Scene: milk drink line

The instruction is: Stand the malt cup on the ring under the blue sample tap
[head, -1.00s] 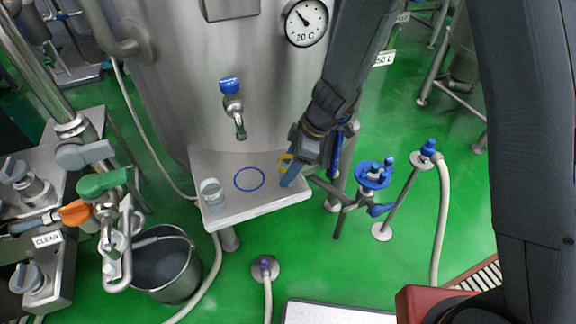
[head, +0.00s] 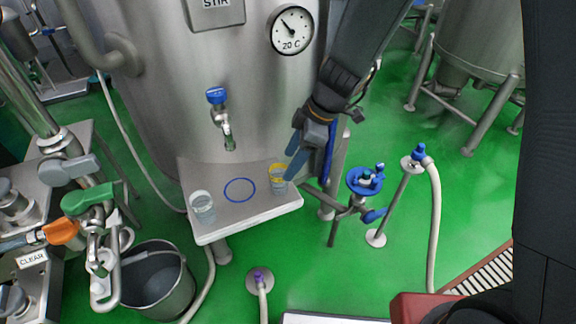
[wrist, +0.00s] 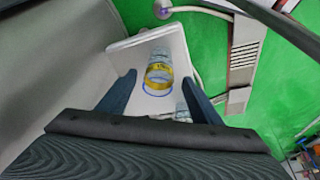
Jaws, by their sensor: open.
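A clear cup with a yellow band (head: 278,182) stands upright at the right of a steel shelf (head: 250,222); I cannot read a label naming it malt. A blue ring (head: 239,190) lies flat on the shelf to its left, empty, below the blue-handled sample tap (head: 220,120). My gripper (head: 308,172) is open and empty, just right of and above the banded cup. In the wrist view the banded cup (wrist: 158,73) appears between the spread fingers (wrist: 160,86), and the ring (wrist: 156,93) shows partly behind it.
A second clear cup (head: 203,207) stands at the shelf's left end; the right finger partly hides something pale in the wrist view. A steel tank wall rises behind the shelf. A blue valve wheel (head: 365,180) stands right of it. A bucket (head: 155,280) is at lower left.

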